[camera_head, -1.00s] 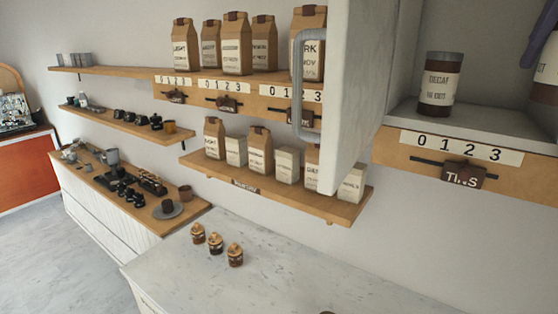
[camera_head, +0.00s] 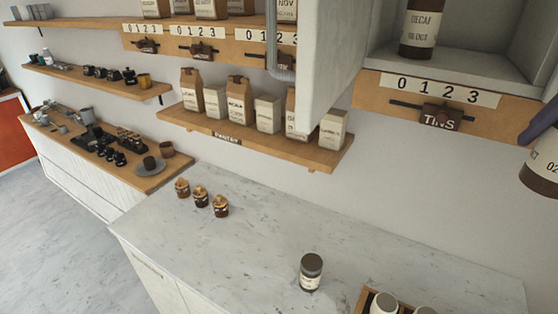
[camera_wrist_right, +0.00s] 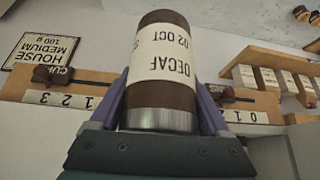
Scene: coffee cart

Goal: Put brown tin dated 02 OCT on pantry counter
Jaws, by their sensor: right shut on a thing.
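My right gripper (camera_wrist_right: 162,100) is shut on a brown tin (camera_wrist_right: 163,95), with one finger on each side of it. Its cream label reads DECAF and 02 OCT in the right wrist view, where it appears upside down. In the head view the held tin (camera_head: 543,172) is at the right edge, partly cut off, in front of the wall and below the cupboard. The white marble counter (camera_head: 250,252) lies lower in the picture, apart from the tin. My left gripper is not in view.
Another brown DECAF tin (camera_head: 418,28) stands in the open cupboard above the TINS sign (camera_head: 440,117). On the counter are a dark-lidded jar (camera_head: 311,272), several small brown jars (camera_head: 201,197) and a wooden box (camera_head: 366,301) with white-topped things. The counter's middle is clear.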

